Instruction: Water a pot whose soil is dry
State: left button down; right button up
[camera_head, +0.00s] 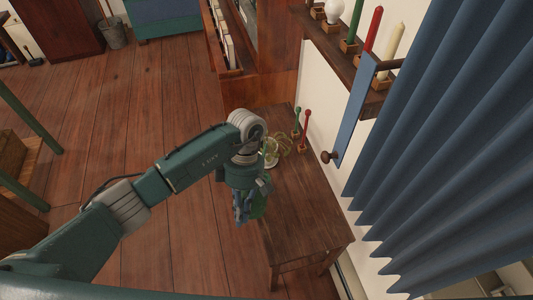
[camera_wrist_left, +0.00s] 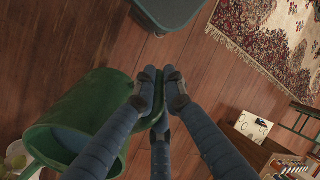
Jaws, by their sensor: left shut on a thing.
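My left gripper (camera_head: 242,213) hangs over the left edge of the wooden table (camera_head: 312,218). Its fingers, also in the left wrist view (camera_wrist_left: 160,90), are shut on the handle side of a green watering can (camera_wrist_left: 100,93). The can's round opening shows a grey-blue inside; I cannot tell how full it is. In the head view the can (camera_head: 259,207) is mostly hidden by the gripper. A pale pot (camera_head: 270,153) with a thin, yellowish-green plant (camera_head: 284,143) stands on the table behind my wrist, partly hidden. Its soil is not visible. My right gripper is not in view.
A green candle (camera_head: 297,121) and a red candle (camera_head: 305,130) stand at the table's back. A wall shelf (camera_head: 375,98) and blue curtain (camera_head: 440,120) are at the right. The table's front half is clear. Open floor (camera_head: 170,230) lies left.

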pick_arm(q)
jog(key=shift+w+r, duration=0.1)
jog(key=shift+r, duration=0.15)
jog(key=shift+r+g, duration=0.3)
jog(key=shift+r, duration=0.2)
dwell(0.7)
